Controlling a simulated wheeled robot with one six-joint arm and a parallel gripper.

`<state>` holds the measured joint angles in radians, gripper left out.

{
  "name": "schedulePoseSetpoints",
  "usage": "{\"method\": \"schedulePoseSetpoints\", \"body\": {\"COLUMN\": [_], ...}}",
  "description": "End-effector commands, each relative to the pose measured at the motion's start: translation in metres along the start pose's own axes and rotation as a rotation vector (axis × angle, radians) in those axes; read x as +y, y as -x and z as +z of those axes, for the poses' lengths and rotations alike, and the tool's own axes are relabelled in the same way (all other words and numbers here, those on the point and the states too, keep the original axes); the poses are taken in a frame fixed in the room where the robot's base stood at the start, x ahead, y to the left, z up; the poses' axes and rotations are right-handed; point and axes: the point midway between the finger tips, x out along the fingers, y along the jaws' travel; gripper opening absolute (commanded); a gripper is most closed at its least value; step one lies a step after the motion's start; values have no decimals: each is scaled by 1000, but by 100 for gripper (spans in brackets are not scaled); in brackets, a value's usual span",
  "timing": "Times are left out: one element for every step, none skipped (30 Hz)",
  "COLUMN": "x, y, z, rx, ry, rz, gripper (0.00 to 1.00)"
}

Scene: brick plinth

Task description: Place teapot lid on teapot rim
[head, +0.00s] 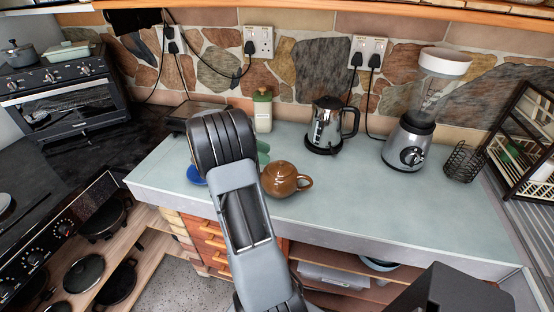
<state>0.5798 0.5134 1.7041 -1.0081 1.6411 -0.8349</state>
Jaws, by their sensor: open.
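A brown, rounded teapot (279,181) stands upright on the pale grey-green counter, close to its front edge, with its handle to the right. Its left side is close to my arm in the picture, and its spout is not clearly visible. The top of the teapot is small and blurred, so I cannot tell whether a lid sits on it. No separate lid can be made out. My arm rises in front of the counter, left of the teapot. My gripper is not visible; the arm hides what lies behind it.
A blue dish (195,176) and a green item (263,152) are partly hidden by my arm. A green-lidded canister (263,111), kettle (327,126) and blender (411,138) stand behind. A dark rack (525,140) is at right. The counter (400,207) is clear right of the teapot.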

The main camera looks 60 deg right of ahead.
Motion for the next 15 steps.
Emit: {"method": "schedulePoseSetpoints", "body": {"x": [0, 0, 0, 0, 0, 0, 0, 0, 0, 0, 0, 0, 0, 0, 0], "y": [9, 14, 21, 25, 29, 34, 37, 40, 43, 45, 46, 48, 49, 50, 51], "z": [-2, -2, -2, -2, -1, -1, -1, -1, -1, -1, -1, -1, -1, 0, 0], "rx": [1, 1, 1, 1, 1, 0, 0, 0, 0, -1, 0, 0, 0, 0, 2], "ry": [-1, -1, -1, 0, 0, 0, 0, 0, -1, -1, 0, 0, 1, 1, 0], "rz": [3, 3, 2, 2, 2, 2, 2, 2, 0, 0, 0, 0, 0, 0, 0], "gripper": [45, 45, 45, 45, 45, 45, 45, 45, 45, 45, 45, 45, 45, 45, 45]}}
